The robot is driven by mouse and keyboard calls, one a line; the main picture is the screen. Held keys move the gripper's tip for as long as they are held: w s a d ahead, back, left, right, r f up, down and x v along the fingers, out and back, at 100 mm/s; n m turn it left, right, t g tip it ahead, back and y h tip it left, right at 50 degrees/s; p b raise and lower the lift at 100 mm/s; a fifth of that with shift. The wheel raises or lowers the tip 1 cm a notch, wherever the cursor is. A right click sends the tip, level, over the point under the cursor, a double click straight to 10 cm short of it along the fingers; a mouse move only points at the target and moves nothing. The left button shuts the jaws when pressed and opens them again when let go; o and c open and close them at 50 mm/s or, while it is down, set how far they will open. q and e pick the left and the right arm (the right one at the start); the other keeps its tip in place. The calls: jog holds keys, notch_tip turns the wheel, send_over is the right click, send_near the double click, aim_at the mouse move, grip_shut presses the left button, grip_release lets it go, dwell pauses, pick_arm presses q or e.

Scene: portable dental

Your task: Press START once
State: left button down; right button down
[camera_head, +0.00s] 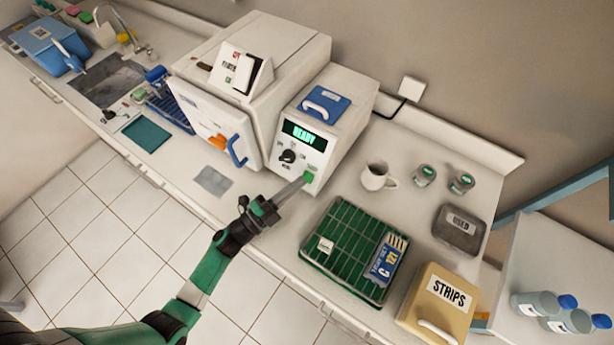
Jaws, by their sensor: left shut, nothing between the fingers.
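The white machine (340,112) on the counter has a front panel with a dark display (304,135) that reads READY in green. Below the display is a black dial (289,156). A green button (310,177) sits at the lower right of the panel; any lettering on it is too small to read. My left gripper (303,181) is shut and empty, its fingertips right at the green button. I cannot tell whether they touch it or stop just short. My right gripper is not in view.
A larger white unit (285,50) with a blue-handled door (215,128) stands left of the machine. A green rack tray (345,205), a white mug (377,176), two small jars, a USED box (459,229) and a STRIPS box (437,303) lie to the right.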

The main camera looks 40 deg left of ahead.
pick_arm(q)
jog(key=shift+w+f, duration=0.1)
jog(key=shift+w+a+f+b, duration=0.1)
jog(key=shift+w+f+b, duration=0.05)
jog(key=shift+w+b, duration=0.2)
jog(key=shift+w+f+b, duration=0.25)
jog(key=shift+w+b, duration=0.05)
jog(key=shift+b, duration=0.05)
dwell(0.7)
jog(key=shift+r, duration=0.1)
jog(key=shift+s+r+p, duration=0.4)
jog(key=shift+s+p, duration=0.35)
jog(key=s+p, duration=0.1)
jog(key=s+r+p, duration=0.1)
jog(key=s+d+r+p, duration=0.1)
jog(key=s, duration=0.1)
jog(key=shift+s+r+p, duration=0.1)
jog(key=shift+r+p, duration=0.15)
jog(key=shift+p, duration=0.1)
